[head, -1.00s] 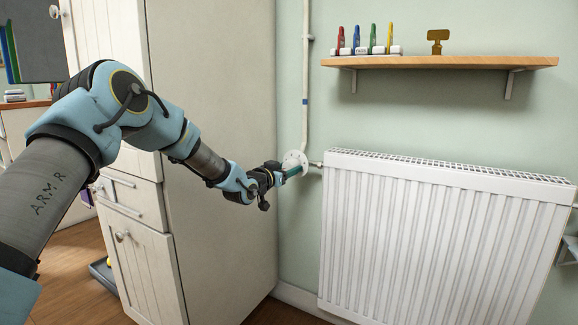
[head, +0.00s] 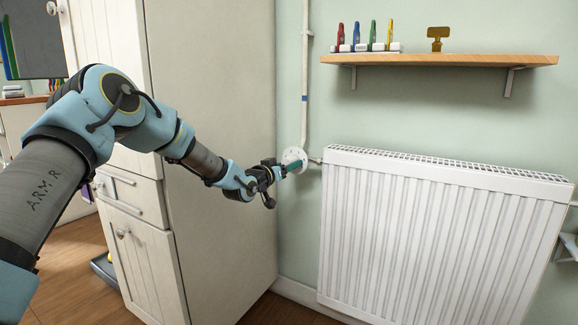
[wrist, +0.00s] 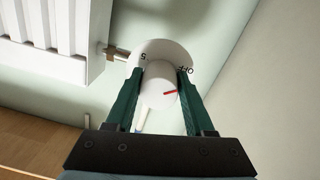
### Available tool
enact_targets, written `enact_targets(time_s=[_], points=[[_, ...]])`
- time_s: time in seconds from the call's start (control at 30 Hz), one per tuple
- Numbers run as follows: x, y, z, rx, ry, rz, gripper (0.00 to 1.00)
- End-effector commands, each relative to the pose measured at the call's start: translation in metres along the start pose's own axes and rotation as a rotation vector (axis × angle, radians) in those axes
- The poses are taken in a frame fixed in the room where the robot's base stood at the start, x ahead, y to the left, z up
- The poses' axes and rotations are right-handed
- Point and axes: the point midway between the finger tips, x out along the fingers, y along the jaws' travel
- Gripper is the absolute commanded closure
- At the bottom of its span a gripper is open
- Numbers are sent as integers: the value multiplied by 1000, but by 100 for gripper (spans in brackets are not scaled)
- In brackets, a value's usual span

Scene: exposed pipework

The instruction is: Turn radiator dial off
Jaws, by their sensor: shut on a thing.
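The radiator dial (wrist: 159,88) is a white round knob with a red pointer mark, in front of a white round plate (wrist: 165,50). The plate carries a "5" at its left and "OFF" at its right. The red mark points right, a little below the word OFF. My gripper (wrist: 158,84) has its two green fingers on either side of the knob, shut on it. In the head view my gripper (head: 290,168) reaches the white plate (head: 294,158) on the wall; the knob itself is hard to make out there.
The white radiator (head: 440,235) stands right of the dial, joined by a short pipe. A tall cream cabinet (head: 215,150) is close on the left of my gripper. A wooden shelf (head: 440,60) with small coloured items hangs above the radiator. A vertical pipe (head: 305,80) rises from the plate.

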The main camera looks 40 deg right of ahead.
Motion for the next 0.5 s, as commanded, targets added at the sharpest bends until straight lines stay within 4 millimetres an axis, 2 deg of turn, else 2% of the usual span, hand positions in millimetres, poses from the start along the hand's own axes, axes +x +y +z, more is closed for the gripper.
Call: enact_targets(time_s=[0.07, 0.1, 0.33, 0.5], points=[[0, -1, 1, -2, -2, -1, 100], [0, -1, 1, -2, -2, -1, 43], [0, 0, 1, -1, -1, -1, 17], [0, 0, 0, 0, -1, 0, 17]])
